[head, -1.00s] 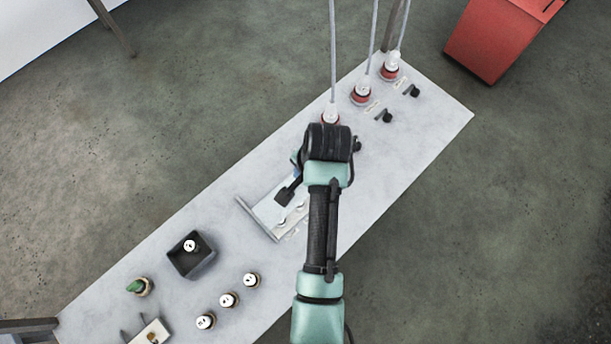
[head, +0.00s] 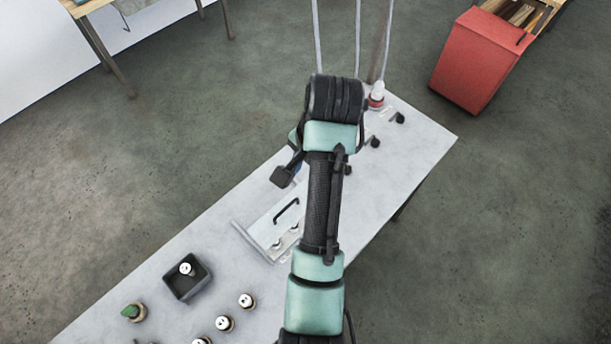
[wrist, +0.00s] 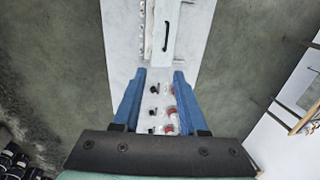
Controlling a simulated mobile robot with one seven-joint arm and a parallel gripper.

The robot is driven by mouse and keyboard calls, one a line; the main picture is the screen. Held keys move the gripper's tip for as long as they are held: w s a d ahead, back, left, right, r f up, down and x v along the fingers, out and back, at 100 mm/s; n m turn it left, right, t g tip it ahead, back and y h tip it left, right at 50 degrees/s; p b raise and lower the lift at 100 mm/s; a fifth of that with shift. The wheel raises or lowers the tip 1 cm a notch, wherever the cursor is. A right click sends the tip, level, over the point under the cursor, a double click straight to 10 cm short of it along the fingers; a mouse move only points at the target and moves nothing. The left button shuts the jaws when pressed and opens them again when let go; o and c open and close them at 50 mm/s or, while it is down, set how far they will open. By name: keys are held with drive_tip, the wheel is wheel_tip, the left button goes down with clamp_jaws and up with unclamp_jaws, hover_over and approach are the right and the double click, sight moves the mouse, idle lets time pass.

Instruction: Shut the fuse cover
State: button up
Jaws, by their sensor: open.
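The fuse cover (head: 266,221) is a pale panel with a black bar handle (head: 286,209), on the white bench in the head view. Small round fuses (head: 278,243) show beside its lower right edge, not under it, so the cover looks open. In the wrist view the cover (wrist: 187,40) and its handle (wrist: 166,37) are at the top, beyond the fingertips. My gripper (wrist: 160,74) is open and empty, its blue fingers spread and apart from the handle. In the head view my arm hides most of the gripper and part of the cover's right side.
The bench (head: 190,240) also bears a dark square box (head: 187,280), a green-topped piece (head: 133,312) and several round white-topped pieces. Red-based plugs with cords (head: 376,97) and black knobs (head: 397,118) stand at the far end. A red cabinet (head: 480,62) stands beyond on the floor.

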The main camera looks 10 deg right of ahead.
drive_tip(key=shift+f, duration=0.2)
drive_tip(key=shift+c, duration=1.2)
drive_tip(key=a+f+t+y+b, duration=0.1)
drive_tip(key=f+b, duration=0.2)
drive_tip(key=f, duration=0.1)
drive_tip(key=w+a+f+t+b, duration=0.1)
drive_tip(key=a+f+b, duration=0.1)
drive_tip(key=f+b, duration=0.2)
drive_tip(key=a+f+n+t+y+b, duration=0.1)
drive_tip(key=a+f+t+b, duration=0.1)
drive_tip(key=f+b, duration=0.2)
drive_tip(key=shift+w+f+y, duration=0.15)
drive_tip(key=shift+f, duration=0.5)
drive_tip(key=shift+w+f+y, duration=0.15)
drive_tip(key=shift+f, duration=0.45)
drive_tip(key=shift+c, duration=0.2)
drive_tip(key=m+t+b, duration=0.5)
drive_tip(key=t+b, duration=0.5)
drive_tip(key=b, duration=1.1)
approach(283, 204)
wheel_tip(283, 204, up, 4)
drive_tip(key=s, duration=0.2)
drive_tip(key=x, duration=0.4)
drive_tip(key=p+x, duration=0.1)
drive_tip(key=x, duration=0.7)
drive_tip(key=shift+d+f, duration=0.2)
drive_tip(key=shift+f, duration=0.2)
